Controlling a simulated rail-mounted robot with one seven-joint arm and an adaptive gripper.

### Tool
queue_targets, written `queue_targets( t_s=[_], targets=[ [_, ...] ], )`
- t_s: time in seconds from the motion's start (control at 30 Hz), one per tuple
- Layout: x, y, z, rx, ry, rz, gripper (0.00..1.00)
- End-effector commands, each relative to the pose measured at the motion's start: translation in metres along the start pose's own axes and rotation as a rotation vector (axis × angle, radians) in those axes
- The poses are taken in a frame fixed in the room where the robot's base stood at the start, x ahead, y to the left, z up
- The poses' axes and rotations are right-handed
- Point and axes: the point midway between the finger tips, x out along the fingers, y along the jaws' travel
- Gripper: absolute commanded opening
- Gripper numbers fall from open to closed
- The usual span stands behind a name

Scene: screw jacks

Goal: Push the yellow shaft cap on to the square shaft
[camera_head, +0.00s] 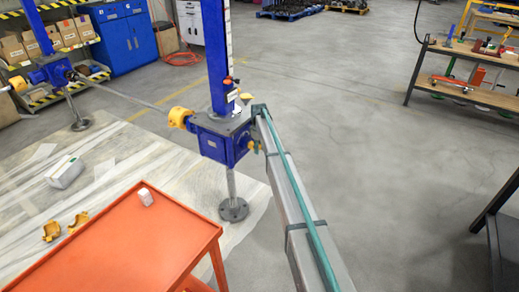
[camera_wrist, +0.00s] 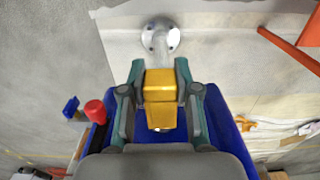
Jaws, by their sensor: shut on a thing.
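The yellow shaft cap (camera_wrist: 159,86) sits between my two fingers in the wrist view. My gripper (camera_wrist: 160,76) is shut on it from both sides. The blue gearbox of the screw jack (camera_head: 220,139) stands in the middle of the head view, and its blue housing (camera_wrist: 221,122) shows behind my gripper in the wrist view. My gripper is at the right side of the gearbox, with a little yellow of the cap showing there. The square shaft is hidden, so I cannot tell whether the cap touches it.
A blue column (camera_head: 217,60) rises from the gearbox. A yellow cover (camera_head: 180,117) surrounds the joint on the gearbox's left. A round metal foot (camera_head: 233,209) stands on the floor below. An orange table (camera_head: 140,240) is at the front left. Open floor lies to the right.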

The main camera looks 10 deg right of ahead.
Motion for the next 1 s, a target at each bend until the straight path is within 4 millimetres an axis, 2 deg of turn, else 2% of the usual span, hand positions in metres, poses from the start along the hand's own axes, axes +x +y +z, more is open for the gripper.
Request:
queue_targets(
  t_s=[0.03,0.07,0.2,0.23,0.53,0.67,0.77,1.0],
  targets=[
    [-0.001,0.001,-0.004,-0.001,0.005,0.002,0.0],
    [-0.001,0.001,-0.004,-0.001,0.005,0.002,0.34],
    [-0.001,0.0,-0.004,-0.001,0.005,0.002,0.57],
    [-0.001,0.001,-0.004,-0.001,0.005,0.002,0.6],
    [-0.001,0.001,-0.003,0.0,0.004,0.002,0.6],
    [-0.008,0.001,-0.003,0.0,0.004,0.002,0.6],
    [-0.02,0.001,-0.003,0.0,0.005,0.003,0.6],
    [-0.066,0.001,-0.003,0.0,0.005,0.003,0.6]
  ],
)
